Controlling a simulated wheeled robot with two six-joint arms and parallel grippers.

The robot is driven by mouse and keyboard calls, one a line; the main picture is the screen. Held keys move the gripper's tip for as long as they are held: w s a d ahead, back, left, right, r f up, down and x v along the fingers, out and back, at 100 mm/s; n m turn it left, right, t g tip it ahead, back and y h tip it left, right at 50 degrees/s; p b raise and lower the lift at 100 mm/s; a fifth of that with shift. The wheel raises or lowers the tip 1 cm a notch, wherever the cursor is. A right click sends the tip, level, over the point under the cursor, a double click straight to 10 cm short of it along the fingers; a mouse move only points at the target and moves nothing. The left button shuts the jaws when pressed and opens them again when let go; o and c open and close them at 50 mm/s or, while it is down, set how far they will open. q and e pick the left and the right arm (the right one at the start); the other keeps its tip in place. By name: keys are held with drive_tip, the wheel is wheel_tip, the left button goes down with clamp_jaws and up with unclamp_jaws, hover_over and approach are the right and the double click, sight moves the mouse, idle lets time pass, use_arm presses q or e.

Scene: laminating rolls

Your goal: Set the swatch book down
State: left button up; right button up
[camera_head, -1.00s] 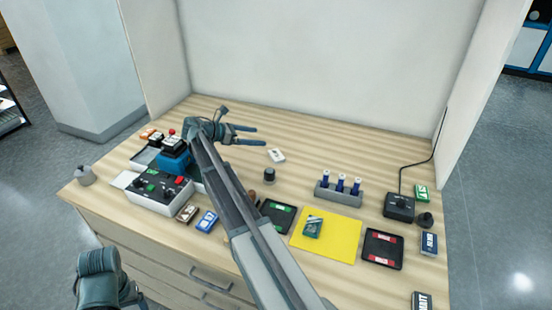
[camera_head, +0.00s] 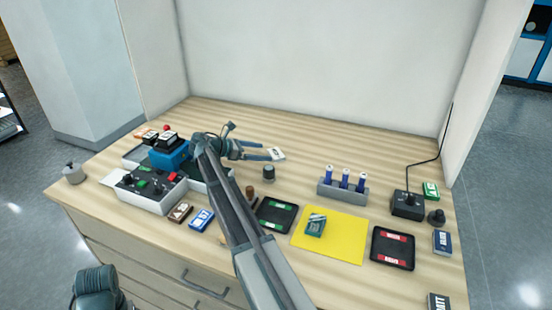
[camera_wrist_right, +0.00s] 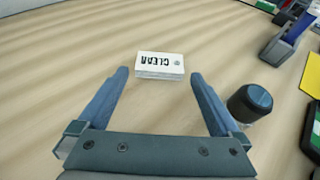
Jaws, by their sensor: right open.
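A small white block labelled CLEAR (camera_head: 277,153) lies flat on the wooden worktop; it also shows in the right wrist view (camera_wrist_right: 160,65). It looks like the swatch book, though I cannot be sure. My right gripper (camera_head: 270,151) is open, low over the worktop, with its fingertips at the block's near side. In the right wrist view, the fingers (camera_wrist_right: 159,74) stand apart on either side of the block's near edge, and nothing is gripped. My left arm shows at the bottom left edge; its fingers are out of view.
A dark knob (camera_head: 268,173) stands close to the right finger. A rack of blue-topped vials (camera_head: 343,190), a yellow mat (camera_head: 345,248) with a teal pack (camera_head: 315,226), and a black tray (camera_head: 393,249) lie right. A control box (camera_head: 147,192) stands left. The back of the worktop is clear.

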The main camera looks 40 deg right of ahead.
sight(274, 154)
drive_tip(key=b+x, duration=0.2)
drive_tip(key=x, duration=0.3)
drive_tip(key=shift+f, duration=0.1)
drive_tip(key=shift+c, duration=0.2)
drive_tip(key=c, duration=1.1)
drive_tip(key=shift+r, duration=0.25)
wheel_tip(274, 154, up, 10)
drive_tip(key=p, duration=1)
drive_tip(key=shift+f, duration=0.15)
